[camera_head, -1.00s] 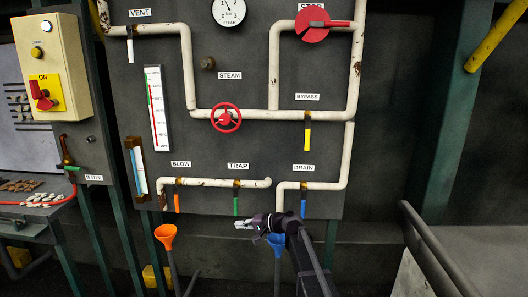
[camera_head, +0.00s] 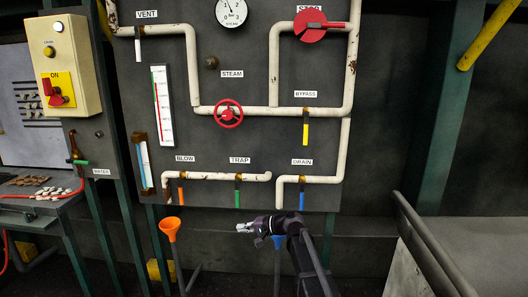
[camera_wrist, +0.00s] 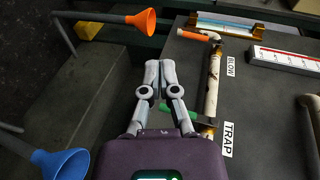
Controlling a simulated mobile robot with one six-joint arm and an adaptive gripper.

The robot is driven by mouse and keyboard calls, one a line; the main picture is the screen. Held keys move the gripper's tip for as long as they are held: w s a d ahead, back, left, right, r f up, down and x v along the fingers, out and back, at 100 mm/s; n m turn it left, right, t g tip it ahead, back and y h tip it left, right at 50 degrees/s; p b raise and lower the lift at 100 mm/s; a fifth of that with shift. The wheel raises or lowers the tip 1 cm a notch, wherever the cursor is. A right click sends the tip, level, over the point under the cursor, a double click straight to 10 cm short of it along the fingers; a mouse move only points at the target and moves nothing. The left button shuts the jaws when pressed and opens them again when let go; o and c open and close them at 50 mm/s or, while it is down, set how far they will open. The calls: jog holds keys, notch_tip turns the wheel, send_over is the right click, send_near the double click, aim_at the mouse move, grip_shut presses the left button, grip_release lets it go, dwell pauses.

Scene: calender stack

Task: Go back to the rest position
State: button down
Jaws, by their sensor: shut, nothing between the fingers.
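My gripper (camera_head: 243,227) is in front of the lower part of the dark valve panel (camera_head: 262,150), below the TRAP and DRAIN labels. Its fingers are shut and empty. In the wrist view my gripper (camera_wrist: 158,66) points along the panel face, its two grey fingers together. The green trap handle (camera_head: 237,198) hangs down just above it in the head view. It is partly hidden behind the fingers in the wrist view.
An orange funnel (camera_head: 170,228) stands left of my gripper and a blue funnel (camera_head: 278,241) is just behind my arm. The red steam wheel (camera_head: 229,114) and yellow bypass handle (camera_head: 305,134) are higher up. A grey table with a rail (camera_head: 425,235) stands at right.

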jog(key=s+d+f+n+g+h, duration=0.1)
jog(key=s+d+f+h, duration=0.35)
jog(key=s+d, duration=0.4)
jog(key=s+d+f+n+g+h, duration=0.15)
jog(key=s+d+f+h, duration=0.3)
jog(key=s+d, duration=0.45)
jog(key=s+d+f+g+h, duration=0.2)
jog(key=s+d+f+h, duration=0.25)
jog(key=s+d, duration=0.4)
notch_tip(320, 180, up, 30)
jog(key=a+p, duration=0.1)
jog(key=p, duration=2.8)
jog(key=shift+s+a, duration=0.25)
jog(key=shift+s, duration=0.15)
jog(key=shift+s+f+t+h, duration=0.15)
jog(key=shift+f+t+h, duration=0.05)
jog(key=shift+t+h, duration=0.05)
